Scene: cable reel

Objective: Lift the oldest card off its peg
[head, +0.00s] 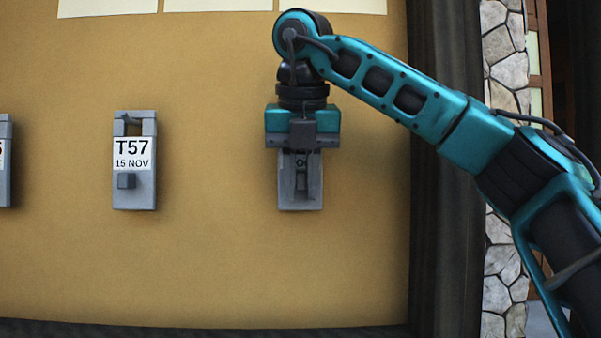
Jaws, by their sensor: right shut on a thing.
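A grey card (147,190) hangs on the board left of the middle, its white label reading "T57" and "15 NOV". It has an opening at its top and a small square block low on its front. Another grey card (5,190) is cut off by the left edge, and its label cannot be read. My right gripper (301,165) points down in front of a third grey piece (300,203) and is shut on it near its upper part. The gripper hides any label and peg there. My left gripper is not in view.
The tan board (220,260) is bare between and below the cards. Pale sheets (220,4) are along its top. A dark frame post (445,230) stands at its right edge, with my right arm crossing in front. A stone wall (505,75) lies beyond.

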